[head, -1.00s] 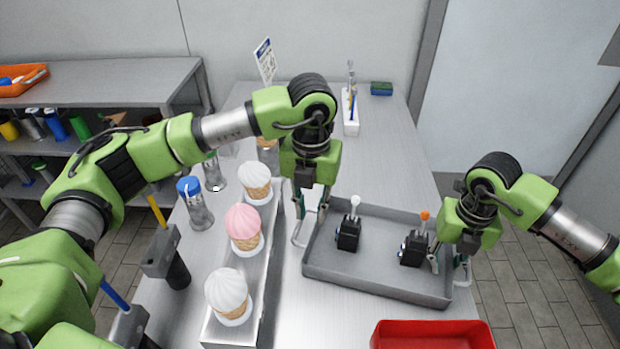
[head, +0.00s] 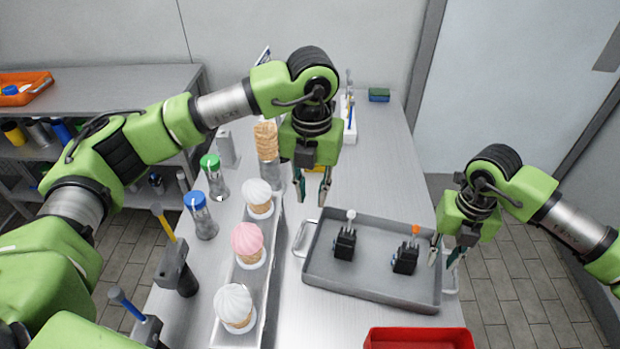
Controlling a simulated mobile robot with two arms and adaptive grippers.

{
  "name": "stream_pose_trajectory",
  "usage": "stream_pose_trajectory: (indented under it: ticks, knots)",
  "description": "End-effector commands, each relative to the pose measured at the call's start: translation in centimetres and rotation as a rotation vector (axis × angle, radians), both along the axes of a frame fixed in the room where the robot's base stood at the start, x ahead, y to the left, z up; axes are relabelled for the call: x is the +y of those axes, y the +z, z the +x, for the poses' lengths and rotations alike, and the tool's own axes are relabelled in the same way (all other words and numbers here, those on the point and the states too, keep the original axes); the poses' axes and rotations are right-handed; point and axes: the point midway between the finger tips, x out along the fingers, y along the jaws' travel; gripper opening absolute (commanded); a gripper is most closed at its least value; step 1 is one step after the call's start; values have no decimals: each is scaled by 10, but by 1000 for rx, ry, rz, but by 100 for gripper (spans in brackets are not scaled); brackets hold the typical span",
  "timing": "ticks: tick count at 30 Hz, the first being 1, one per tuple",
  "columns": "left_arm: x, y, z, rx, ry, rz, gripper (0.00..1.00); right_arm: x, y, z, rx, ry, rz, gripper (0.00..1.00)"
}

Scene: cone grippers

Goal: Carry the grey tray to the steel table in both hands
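The grey tray (head: 375,289) lies flat on the steel table (head: 374,178), its right edge near the table's right side. Two small black blocks stand in it, one with a white-knobbed lever (head: 344,245), one with an orange-knobbed lever (head: 405,258). My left gripper (head: 312,203) is open and empty, above and behind the tray's left handle (head: 304,238), clear of it. My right gripper (head: 446,264) is open by the tray's right side. The right handle (head: 450,284) shows below its fingers; whether they touch it I cannot tell.
A holder (head: 262,270) with several ice cream cones stands left of the tray. Shakers with blue (head: 202,215) and green (head: 212,175) caps stand beyond it. A red bin (head: 418,338) is close in front of the tray. The table behind the tray is mostly clear.

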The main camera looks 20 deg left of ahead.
Motion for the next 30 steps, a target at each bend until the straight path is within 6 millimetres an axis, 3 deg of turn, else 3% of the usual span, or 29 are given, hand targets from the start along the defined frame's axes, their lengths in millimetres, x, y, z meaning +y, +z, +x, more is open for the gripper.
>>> stream_pose_trajectory:
  ticks: [1, 12, 30]
  knots:
    - [0, 15, 0, 0, 0, 0, 21, 0, 15, 0, 0, 0, 0, 21]
    - [0, 57, 0, 0, 0, 0, 21, 0, 58, 0, 0, 1, 0, 21]
    - [0, 60, 0, 0, 0, 0, 21, 0, 61, 0, 0, 1, 0, 21]
